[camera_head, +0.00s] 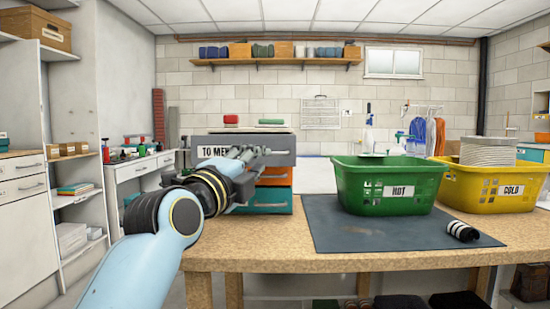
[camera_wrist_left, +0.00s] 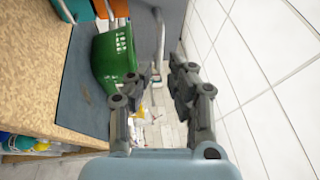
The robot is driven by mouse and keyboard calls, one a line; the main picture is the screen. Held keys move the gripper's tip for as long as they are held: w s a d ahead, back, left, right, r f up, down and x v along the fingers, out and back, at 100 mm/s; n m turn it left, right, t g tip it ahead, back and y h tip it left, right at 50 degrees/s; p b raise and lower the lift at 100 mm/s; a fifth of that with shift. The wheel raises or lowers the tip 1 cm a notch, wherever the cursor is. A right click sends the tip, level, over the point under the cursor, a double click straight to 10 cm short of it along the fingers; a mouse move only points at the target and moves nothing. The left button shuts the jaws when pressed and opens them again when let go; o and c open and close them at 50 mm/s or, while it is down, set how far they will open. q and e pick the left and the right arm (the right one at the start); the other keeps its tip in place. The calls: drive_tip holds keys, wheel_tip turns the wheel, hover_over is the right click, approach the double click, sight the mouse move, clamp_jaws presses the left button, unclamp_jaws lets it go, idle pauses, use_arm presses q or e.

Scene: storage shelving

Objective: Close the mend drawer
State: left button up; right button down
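The mend drawer (camera_head: 213,151) is the grey top drawer of a small unit on the table, labelled "TO ME…", the rest hidden by my gripper. Its front looks larger than the drawers below and stands out toward me, so it appears pulled open. My left gripper (camera_head: 256,154) is in front of its right half, covering its handle area. In the left wrist view, the open fingers (camera_wrist_left: 160,85) have a gap between them. The grey drawer front (camera_wrist_left: 174,25) and a handle bar (camera_wrist_left: 160,36) lie beyond the fingertips. My right gripper is not in view.
Orange (camera_head: 276,177) and teal (camera_head: 271,197) drawers sit below. A green HOT basket (camera_head: 390,196) stands on a dark mat (camera_head: 345,236) to the right, beside a yellow COLD basket (camera_head: 489,196) holding plates. A black-and-white roll (camera_head: 462,231) lies on the mat.

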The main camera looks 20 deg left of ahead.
use_arm(q)
drive_tip(key=x, duration=0.6)
drive_tip(key=shift+w+a+b, duration=0.1)
drive_tip(key=shift+b, duration=0.2)
clamp_jaws()
drive_tip(key=shift+f, duration=0.15)
